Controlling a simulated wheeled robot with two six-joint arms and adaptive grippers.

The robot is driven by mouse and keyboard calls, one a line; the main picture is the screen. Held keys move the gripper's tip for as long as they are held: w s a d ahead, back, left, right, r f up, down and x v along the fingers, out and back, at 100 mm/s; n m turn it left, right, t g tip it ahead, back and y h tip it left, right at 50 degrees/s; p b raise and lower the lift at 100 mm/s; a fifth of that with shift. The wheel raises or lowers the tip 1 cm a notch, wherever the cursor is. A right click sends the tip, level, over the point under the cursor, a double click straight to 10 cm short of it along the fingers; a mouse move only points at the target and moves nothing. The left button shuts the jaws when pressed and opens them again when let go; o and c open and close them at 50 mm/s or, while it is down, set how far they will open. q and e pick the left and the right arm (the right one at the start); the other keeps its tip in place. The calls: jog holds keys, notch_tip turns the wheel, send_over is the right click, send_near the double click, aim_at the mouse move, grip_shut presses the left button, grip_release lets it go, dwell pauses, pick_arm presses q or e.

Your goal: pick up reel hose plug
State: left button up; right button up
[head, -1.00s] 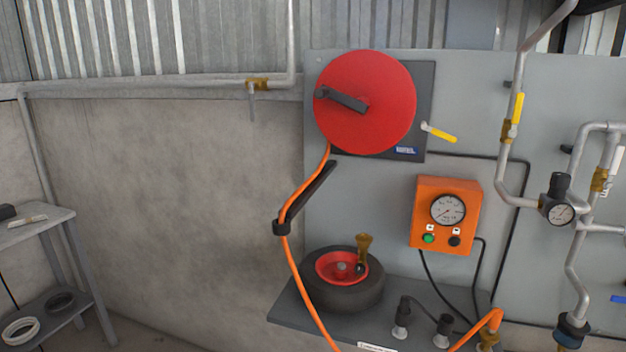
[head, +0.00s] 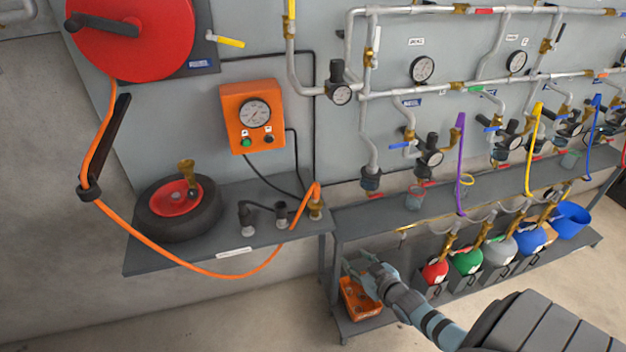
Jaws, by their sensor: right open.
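The orange reel hose (head: 185,259) hangs from the red reel (head: 130,38), passes a black guide arm and loops below the front edge of the left shelf. Its end rises and bends over at the shelf's right end, where a brass-coloured plug (head: 315,209) points down beside small grey fittings. Whether the plug sits in a holder is too small to tell. My right gripper (head: 352,264) is open and empty, below and to the right of the plug, in front of the lower rack. It is apart from the plug. My left gripper is out of view.
The left shelf (head: 150,258) carries a tyre (head: 178,208) with a brass fitting. An orange gauge box (head: 253,116) hangs above. An orange crate (head: 360,300) stands below my right gripper. Pipes, gauges and coloured tanks fill the right side.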

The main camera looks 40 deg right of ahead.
aim_at(318, 194)
jog(key=w+a+r+m+t+y+b, duration=0.1)
jog(key=w+r+t, duration=0.2)
jog(key=r, duration=0.4)
jog(key=w+a+r+t, duration=0.2)
jog(key=w+r, duration=0.1)
jog(key=r, duration=0.4)
jog(key=w+b, duration=0.2)
jog(key=b, duration=0.1)
jog(key=w+f+b, duration=0.1)
jog(key=w+b, duration=0.2)
jog(key=w+d+b, duration=0.1)
jog(key=w+b, duration=0.2)
jog(key=shift+d+f, duration=0.1)
jog(key=shift+f, duration=0.05)
jog(key=shift+w+r, duration=0.1)
jog(key=shift+r, duration=0.1)
jog(key=shift+w+b, duration=0.1)
jog(key=shift+b, duration=0.5)
jog(key=w+b, duration=0.1)
jog(key=b, duration=0.2)
jog(key=w+d+b, duration=0.1)
jog(key=b, duration=0.1)
jog(key=shift+w+f+b, duration=0.3)
jog(key=shift+w+b, duration=0.05)
jog(key=shift+w+r+b, duration=0.2)
jog(key=shift+w+b, duration=0.35)
jog(key=shift+w, duration=0.55)
jog(key=shift+r, duration=0.25)
grip_shut()
